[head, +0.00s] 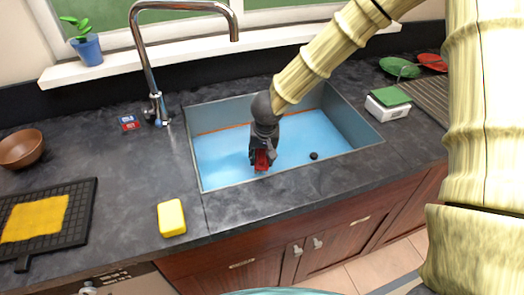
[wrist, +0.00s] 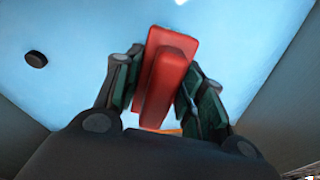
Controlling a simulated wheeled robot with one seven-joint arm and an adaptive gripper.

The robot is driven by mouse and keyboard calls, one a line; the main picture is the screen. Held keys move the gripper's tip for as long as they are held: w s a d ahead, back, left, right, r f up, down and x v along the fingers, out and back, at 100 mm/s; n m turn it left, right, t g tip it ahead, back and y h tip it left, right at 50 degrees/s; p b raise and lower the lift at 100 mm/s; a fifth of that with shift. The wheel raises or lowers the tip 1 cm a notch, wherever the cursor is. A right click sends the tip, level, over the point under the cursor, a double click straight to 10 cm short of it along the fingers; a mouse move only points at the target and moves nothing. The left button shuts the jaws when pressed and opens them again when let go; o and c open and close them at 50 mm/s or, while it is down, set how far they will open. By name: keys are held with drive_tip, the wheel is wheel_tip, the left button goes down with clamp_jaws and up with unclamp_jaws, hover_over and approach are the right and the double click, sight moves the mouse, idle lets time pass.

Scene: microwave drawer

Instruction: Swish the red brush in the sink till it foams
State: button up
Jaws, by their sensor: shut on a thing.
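My gripper (head: 264,157) reaches down into the sink (head: 356,113) in the head view. It is shut on the red brush (wrist: 165,78), which shows between the two fingers in the wrist view. The brush is a red block with a raised, narrower ridge on the side facing the camera. Light blue fills the bottom of the sink (wrist: 75,75); I cannot tell how deep the brush sits in it. No clear foam shows, only a few pale bright spots in the wrist view. The underside of the brush is hidden.
A dark round plug (head: 313,156) lies in the sink. The tall faucet (head: 150,60) stands behind it at left. A yellow sponge (head: 171,217) lies in front at left, and a white box with a green top (head: 388,104) stands at right.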

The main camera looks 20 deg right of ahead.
drive_tip(key=shift+f+b, duration=0.7)
drive_tip(key=shift+f, duration=2.25)
drive_tip(key=shift+a, duration=0.1)
drive_tip(key=shift+a+p, duration=1)
drive_tip(key=shift+a, duration=0.9)
drive_tip(key=shift+d, duration=0.15)
drive_tip(key=shift+d+r+p, duration=0.15)
drive_tip(key=shift+d+p, duration=0.25)
drive_tip(key=shift+p, duration=0.25)
drive_tip(key=shift+d+p, duration=1.15)
drive_tip(key=shift+d, duration=0.3)
drive_tip(key=shift+a+p, duration=0.8)
drive_tip(key=shift+a, duration=1.2)
